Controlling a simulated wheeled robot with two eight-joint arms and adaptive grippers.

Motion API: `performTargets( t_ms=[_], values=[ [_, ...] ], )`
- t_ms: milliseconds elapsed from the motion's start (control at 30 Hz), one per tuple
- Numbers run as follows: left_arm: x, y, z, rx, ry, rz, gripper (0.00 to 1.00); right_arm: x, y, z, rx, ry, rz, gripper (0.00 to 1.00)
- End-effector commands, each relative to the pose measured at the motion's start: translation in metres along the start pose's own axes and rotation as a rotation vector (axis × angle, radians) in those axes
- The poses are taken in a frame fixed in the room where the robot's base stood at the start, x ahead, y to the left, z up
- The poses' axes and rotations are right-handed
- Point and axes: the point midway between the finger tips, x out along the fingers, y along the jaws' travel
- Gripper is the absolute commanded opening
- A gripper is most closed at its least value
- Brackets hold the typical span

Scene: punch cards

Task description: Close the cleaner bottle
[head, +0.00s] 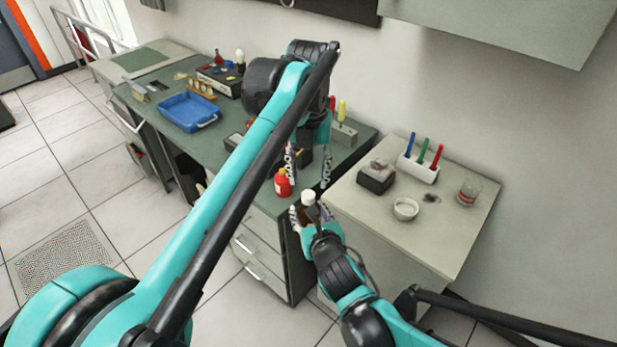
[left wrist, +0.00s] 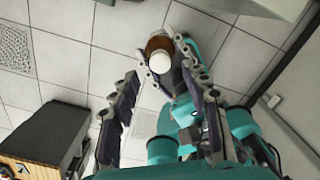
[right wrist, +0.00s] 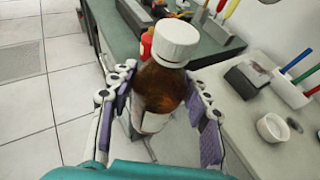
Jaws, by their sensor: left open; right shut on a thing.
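The cleaner bottle (head: 310,212) is brown with a pale label and stands roughly upright in my right gripper (head: 312,216), off the bench. In the right wrist view, the bottle's brown body (right wrist: 160,85) sits between my right fingers. A white ribbed cap (right wrist: 177,42) sits on the bottle's top; I cannot tell how tight it is. My left gripper (head: 309,172) is open and empty above the cap, fingers pointing down. In the left wrist view, the white cap (left wrist: 160,62) shows beyond the left fingertips, apart from them.
A red bottle (head: 282,184) stands near the corner of the green bench (head: 250,180). The pale cabinet (head: 440,230) at right holds a white round dish (head: 405,208), a dark box (head: 376,178), a pen holder (head: 418,170) and a glass (head: 468,192). A blue tray (head: 187,112) lies farther left.

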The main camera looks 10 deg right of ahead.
Motion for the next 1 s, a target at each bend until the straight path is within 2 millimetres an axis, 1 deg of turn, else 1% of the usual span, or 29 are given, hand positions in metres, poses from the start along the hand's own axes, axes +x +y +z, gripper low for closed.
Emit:
performTargets(
  t_ms=[67, 100, 233, 367, 467, 1000],
  values=[
    [0.0, 0.0, 0.0, 0.0, 0.0, 0.0, 0.47, 0.0, 0.0, 0.0, 0.0, -0.001, 0.0, 0.0],
    [0.0, 0.0, 0.0, 0.0, 0.0, 0.0, 0.43, 0.0, 0.0, 0.0, 0.0, -0.001, 0.0, 0.0],
    [0.0, 0.0, 0.0, -0.039, 0.0, 0.0, 0.43, 0.0, 0.0, 0.0, 0.0, -0.001, 0.0, 0.0],
    [-0.002, 0.0, 0.0, -0.196, 0.0, 0.0, 0.43, 0.0, 0.0, 0.0, 0.0, -0.001, 0.0, 0.0],
    [-0.003, 0.0, 0.0, -0.4, 0.0, 0.0, 0.43, 0.0, 0.0, 0.0, 0.0, -0.001, 0.0, 0.0],
    [-0.013, 0.0, 0.0, -1.713, 0.001, 0.0, 0.43, 0.0, 0.0, 0.0, 0.0, -0.001, 0.0, 0.0]
  ],
)
